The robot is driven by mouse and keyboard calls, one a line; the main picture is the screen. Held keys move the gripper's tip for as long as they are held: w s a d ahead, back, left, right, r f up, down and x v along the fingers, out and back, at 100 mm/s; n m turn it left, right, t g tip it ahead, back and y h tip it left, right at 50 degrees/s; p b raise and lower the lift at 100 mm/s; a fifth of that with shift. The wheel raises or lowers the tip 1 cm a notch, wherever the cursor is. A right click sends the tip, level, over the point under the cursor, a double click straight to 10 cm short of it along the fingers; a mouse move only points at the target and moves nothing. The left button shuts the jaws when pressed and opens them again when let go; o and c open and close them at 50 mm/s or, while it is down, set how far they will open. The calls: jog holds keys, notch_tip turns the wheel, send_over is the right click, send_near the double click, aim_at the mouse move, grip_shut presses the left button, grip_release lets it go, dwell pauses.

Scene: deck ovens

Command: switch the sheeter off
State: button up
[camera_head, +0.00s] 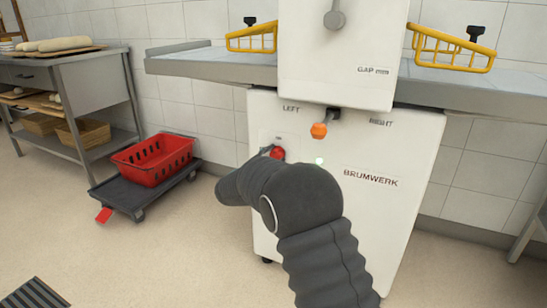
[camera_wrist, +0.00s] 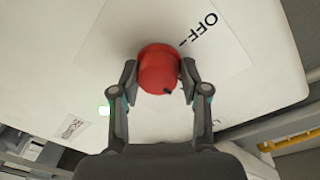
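The sheeter (camera_head: 378,225) is a white machine marked BRUMWERK. Its red knob (camera_head: 277,152) sits on the front at the left, partly hidden by my arm in the head view. In the wrist view the red knob (camera_wrist: 158,68) stands on a pale label plate with OFF (camera_wrist: 198,30) and a tick at its upper right. A small dark mark shows at the knob's lower right edge, away from the tick. My gripper (camera_wrist: 159,75) has one finger on each side of the knob, both appearing to touch it. The fingertips are hidden in the head view.
An orange-tipped lever (camera_head: 319,130) between LEFT and RIGHT juts out close to my arm. Above are the GAP housing (camera_head: 335,70) and yellow guards (camera_head: 252,38). A red crate (camera_head: 152,160) on a dark dolly (camera_head: 125,195) stands left, beside a steel table (camera_head: 95,85).

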jog(key=shift+d+n+p, duration=0.1)
jog(key=shift+n+p, duration=0.2)
jog(key=shift+p, duration=0.05)
jog(key=shift+c, duration=0.2)
jog(key=shift+r+n+p, duration=0.15)
jog(key=shift+n+p, duration=0.25)
jog(key=shift+p, duration=0.15)
jog(key=shift+d+n+p, duration=0.1)
jog(key=shift+n+p, duration=1.1)
jog(key=n+p, duration=0.3)
jog(key=n, duration=0.2)
jog(key=shift+w+t, duration=0.1)
jog(key=shift+t, duration=0.3)
jog(key=n+p, duration=0.3)
jog(key=n, duration=0.2)
jog(key=shift+d+n+t, duration=0.1)
jog(key=shift+n+t, duration=0.2)
jog(key=shift+n, duration=0.1)
jog(key=shift+n+y+p, duration=0.6)
jog(key=shift+n+p, duration=0.1)
jog(key=shift+n, duration=1.7)
jog(key=shift+t, duration=0.3)
